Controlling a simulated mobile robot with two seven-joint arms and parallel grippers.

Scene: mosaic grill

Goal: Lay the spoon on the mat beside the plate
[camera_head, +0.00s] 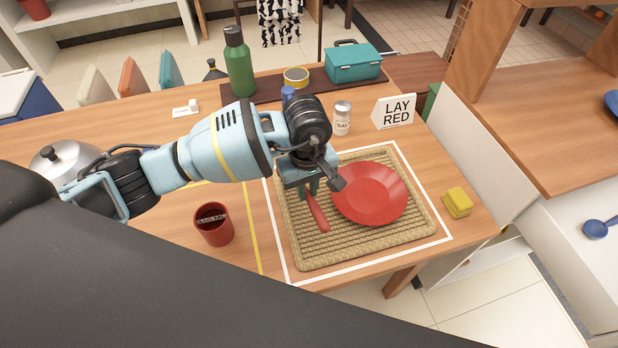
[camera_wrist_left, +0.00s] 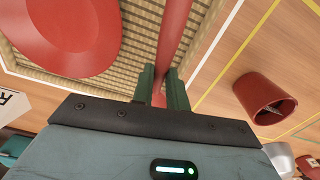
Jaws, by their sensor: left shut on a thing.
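The red plate (camera_head: 370,193) lies on the woven mat (camera_head: 310,255), right of its middle. My left gripper (camera_head: 310,188) is over the mat's left part, just left of the plate, and is shut on the red spoon (camera_head: 319,216). In the left wrist view the spoon (camera_wrist_left: 174,30) runs away from between the green fingers (camera_wrist_left: 163,88), with the plate (camera_wrist_left: 62,30) to its left. The spoon is over the strip of mat beside the plate; I cannot tell whether it touches the mat. Its far end is out of the wrist view. My right gripper is not in view.
A red mug (camera_head: 214,225) stands left of the mat. A salt shaker (camera_head: 342,118), a "LAY RED" sign (camera_head: 394,111) and a yellow sponge (camera_head: 457,202) stand around it. A green bottle (camera_head: 239,65) and teal box (camera_head: 353,63) are behind. A blue spoon (camera_head: 597,228) lies far right.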

